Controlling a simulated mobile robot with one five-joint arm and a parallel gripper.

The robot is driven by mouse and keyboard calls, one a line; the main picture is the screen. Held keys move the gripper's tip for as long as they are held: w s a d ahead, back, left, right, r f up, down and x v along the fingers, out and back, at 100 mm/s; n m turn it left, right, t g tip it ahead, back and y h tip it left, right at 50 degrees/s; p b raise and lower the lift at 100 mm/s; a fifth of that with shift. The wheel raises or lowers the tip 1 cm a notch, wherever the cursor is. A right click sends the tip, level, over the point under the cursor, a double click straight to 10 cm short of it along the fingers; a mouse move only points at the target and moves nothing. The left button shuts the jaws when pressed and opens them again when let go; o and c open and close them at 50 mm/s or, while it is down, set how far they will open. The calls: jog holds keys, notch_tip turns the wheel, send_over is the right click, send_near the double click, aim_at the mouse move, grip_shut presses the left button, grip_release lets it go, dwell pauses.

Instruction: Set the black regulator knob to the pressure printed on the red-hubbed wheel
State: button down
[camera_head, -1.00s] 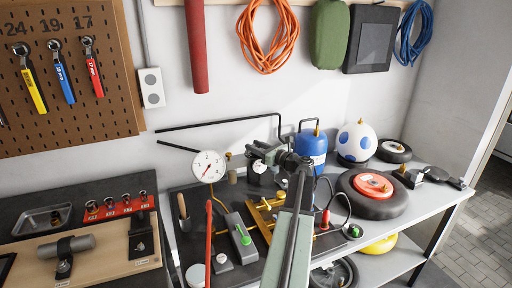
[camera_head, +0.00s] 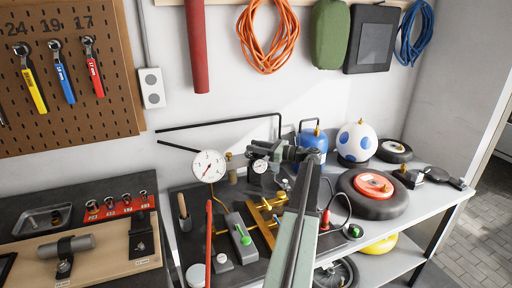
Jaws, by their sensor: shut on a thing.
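The red-hubbed wheel (camera_head: 352,200) lies flat on the right part of the bench; any print on its hub is too small to read. A regulator with a small white dial gauge (camera_head: 259,166) stands at the middle back of the bench. My gripper (camera_head: 258,149) is at the top of this regulator, just above the small gauge. It is shut on the black regulator knob, which the jaws and wrist mostly hide. The knob's setting and the small dial's reading cannot be made out.
A larger white gauge (camera_head: 208,166) stands left of the regulator. Brass fittings (camera_head: 262,218), a green-levered valve (camera_head: 240,236) and a red rod (camera_head: 208,245) crowd the front.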

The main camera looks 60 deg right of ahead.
jog(key=shift+s+f, duration=0.1)
jog(key=c, duration=1)
grip_release()
jog(key=s+d, duration=0.1)
jog(key=s, duration=0.6)
jog(key=shift+s, duration=0.3)
